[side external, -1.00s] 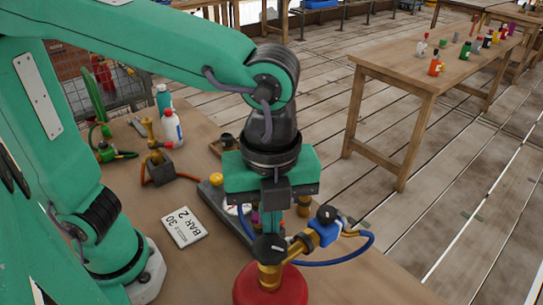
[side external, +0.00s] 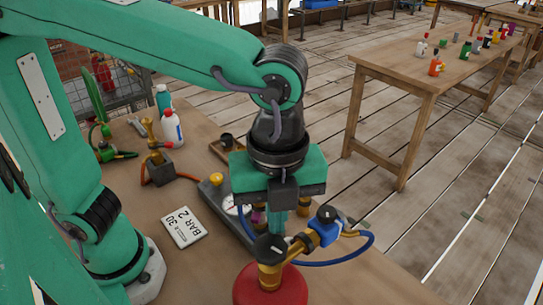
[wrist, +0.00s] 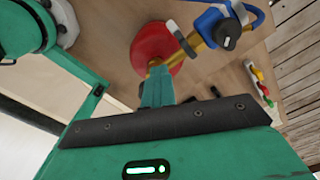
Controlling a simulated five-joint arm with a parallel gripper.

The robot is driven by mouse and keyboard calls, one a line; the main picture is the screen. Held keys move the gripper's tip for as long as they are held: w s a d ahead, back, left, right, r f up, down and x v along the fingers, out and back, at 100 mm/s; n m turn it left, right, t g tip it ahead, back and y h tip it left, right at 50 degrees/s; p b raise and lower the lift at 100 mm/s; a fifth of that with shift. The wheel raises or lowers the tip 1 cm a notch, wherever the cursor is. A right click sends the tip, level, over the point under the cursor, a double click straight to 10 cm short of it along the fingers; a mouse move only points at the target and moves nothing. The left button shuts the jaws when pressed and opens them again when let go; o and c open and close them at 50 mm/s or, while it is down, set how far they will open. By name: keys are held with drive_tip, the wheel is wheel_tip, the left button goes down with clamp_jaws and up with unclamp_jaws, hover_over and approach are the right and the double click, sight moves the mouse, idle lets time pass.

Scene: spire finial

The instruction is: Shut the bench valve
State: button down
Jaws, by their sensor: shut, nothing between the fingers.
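A red cylinder (side external: 268,288) at the front of the bench carries a brass valve with a black knob (side external: 270,247). A blue fitting (side external: 325,232) with another black knob (side external: 326,214) joins it on the right. In the wrist view the red cylinder (wrist: 150,40) and the blue fitting's knob (wrist: 227,35) show ahead of the fingers.
A grey base with a yellow button (side external: 216,179) and a gauge (side external: 234,209) lies beside my gripper. Bottles (side external: 172,128) stand at the back left. A blue hose (side external: 345,253) loops at the right.

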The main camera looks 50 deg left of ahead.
drive_tip(key=shift+w+a, duration=0.2)
drive_tip(key=shift+w, duration=0.05)
drive_tip(key=shift+r, duration=0.1)
wheel_tip(320, 180, up, 6)
drive_tip(key=shift+f, duration=0.1)
idle(0.8)
drive_tip(key=shift+s+a+r, duration=0.25)
drive_tip(key=shift+s+a, duration=0.05)
drive_tip(key=shift+s, duration=0.2)
drive_tip(key=shift+s+a+r, duration=0.25)
drive_tip(key=shift+s, duration=0.25)
drive_tip(key=shift+f, duration=0.2)
